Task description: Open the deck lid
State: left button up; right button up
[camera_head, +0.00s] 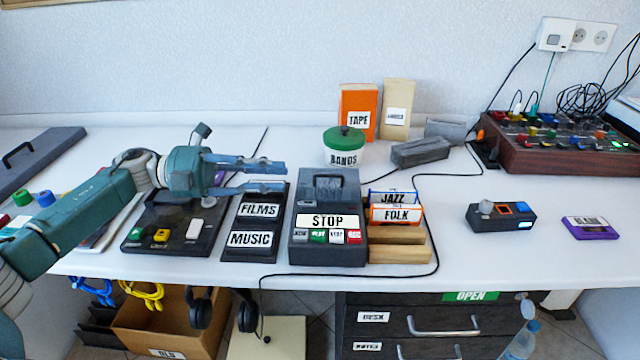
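The deck (328,250) is a dark grey box on the table, with a white STOP label and a row of small buttons along its front. Its lid (343,200) is the grey panel on the upper back part, with a small dark raised piece on it. The lid looks closed. My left gripper (284,177) reaches in from the left, its two blue-grey fingers pointing right. It is open and empty, with its fingertips just left of the lid and apparently above the FILMS and MUSIC rack. My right gripper is out of view.
The FILMS and MUSIC rack (263,223) stands left of the deck. JAZZ and FOLK cards (397,214) stand close on its right. The BANDS jar (343,147) is behind. A black cable runs along the front edge.

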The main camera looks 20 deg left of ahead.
aim_at(320, 175)
pick_arm(q)
jog(key=x, duration=0.9)
jog(key=shift+d, duration=0.2)
jog(key=shift+c, duration=0.3)
